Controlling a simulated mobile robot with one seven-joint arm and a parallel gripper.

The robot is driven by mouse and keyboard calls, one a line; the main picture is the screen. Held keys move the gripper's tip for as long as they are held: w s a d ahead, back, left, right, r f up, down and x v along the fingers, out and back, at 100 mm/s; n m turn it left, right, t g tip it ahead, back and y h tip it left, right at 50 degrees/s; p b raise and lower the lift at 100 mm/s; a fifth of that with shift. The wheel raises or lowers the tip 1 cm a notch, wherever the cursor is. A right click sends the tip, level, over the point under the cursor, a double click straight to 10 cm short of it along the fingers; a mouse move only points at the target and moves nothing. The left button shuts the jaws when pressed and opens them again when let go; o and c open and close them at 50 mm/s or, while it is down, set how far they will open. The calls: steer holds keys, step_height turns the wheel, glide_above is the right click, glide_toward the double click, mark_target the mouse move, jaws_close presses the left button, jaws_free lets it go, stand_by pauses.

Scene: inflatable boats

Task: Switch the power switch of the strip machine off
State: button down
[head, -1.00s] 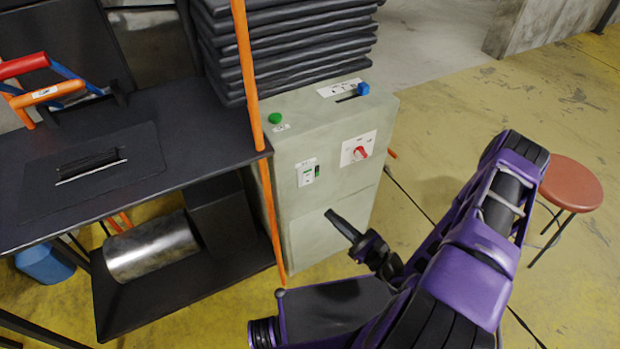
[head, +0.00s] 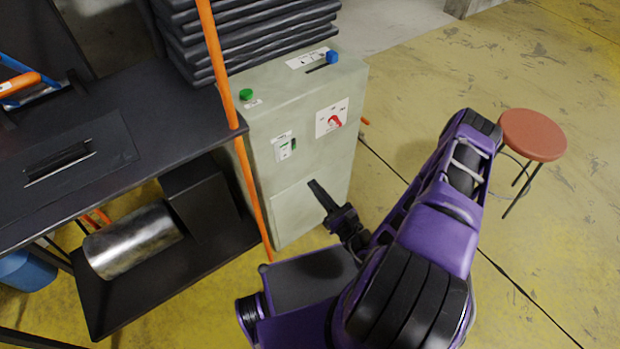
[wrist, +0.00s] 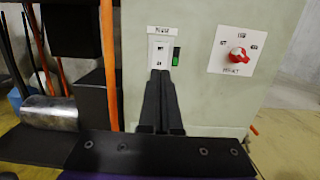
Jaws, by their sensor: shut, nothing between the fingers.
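The strip machine is a pale grey-green cabinet (head: 320,150). Its power switch (head: 285,149) is a small white plate on the front, with a green piece at its right side. In the wrist view the switch plate (wrist: 159,50), labelled POWER, is just above my fingertips, with the green piece (wrist: 176,56) to its right. The lower part of the switch is hidden behind the fingers. My gripper (head: 314,184) is shut and empty, in front of the cabinet and below the switch. It also shows in the wrist view (wrist: 160,74). Contact with the panel cannot be told.
A red rotary knob (head: 334,121) is right of the switch. A green button (head: 246,94) and a blue slider knob (head: 332,57) are on top. An orange post (head: 222,85) and black table (head: 110,150) stand left. A red stool (head: 532,135) is on open floor right.

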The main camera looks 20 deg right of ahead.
mark_target(285, 149)
steer(key=x, duration=1.2)
steer(key=shift+w, duration=0.1)
steer(key=shift+w+a+r, duration=0.1)
steer(key=shift+w+r, duration=0.1)
steer(key=shift+r, duration=0.05)
steer(key=shift+f, duration=0.1)
